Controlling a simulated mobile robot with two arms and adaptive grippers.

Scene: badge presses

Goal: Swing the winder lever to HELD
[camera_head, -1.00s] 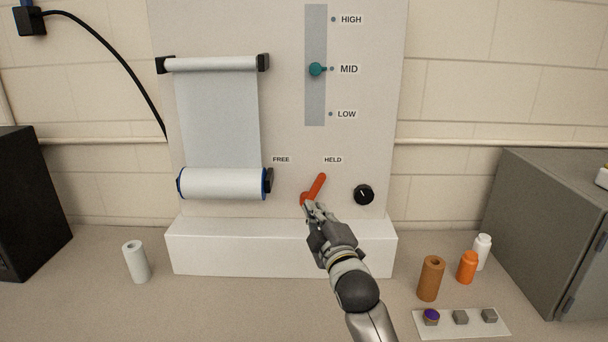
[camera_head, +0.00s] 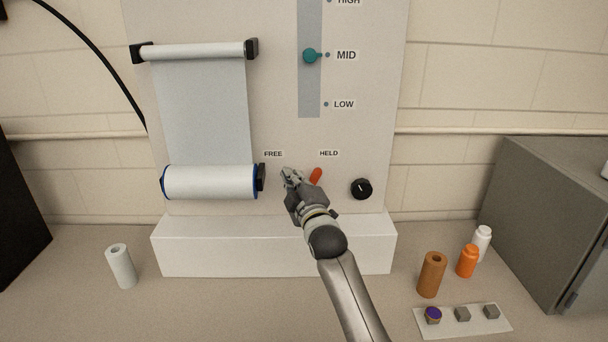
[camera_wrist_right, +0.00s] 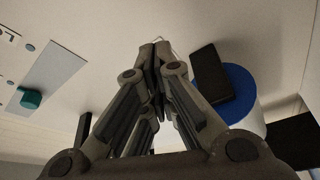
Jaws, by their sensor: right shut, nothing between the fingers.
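The red winder lever (camera_head: 316,176) is on the panel and tilts up to the right, toward the HELD label (camera_head: 329,154). Its lower part is hidden behind my right gripper. The FREE label (camera_head: 273,154) is to the left. My right gripper (camera_head: 289,174) is shut and empty, in front of the panel just left of the lever's visible tip, below FREE. I cannot tell whether it touches the lever. In the right wrist view the closed fingers (camera_wrist_right: 154,62) point at the panel, with no lever visible between them. My left gripper is not in view.
The white roll (camera_head: 210,182) with blue ends is left of my gripper, and a black knob (camera_head: 361,189) is to the right. A teal slider knob (camera_head: 310,55) sits at MID. A white ledge (camera_head: 270,246) juts out below. Bottles and a small tray (camera_head: 490,327) stand at right.

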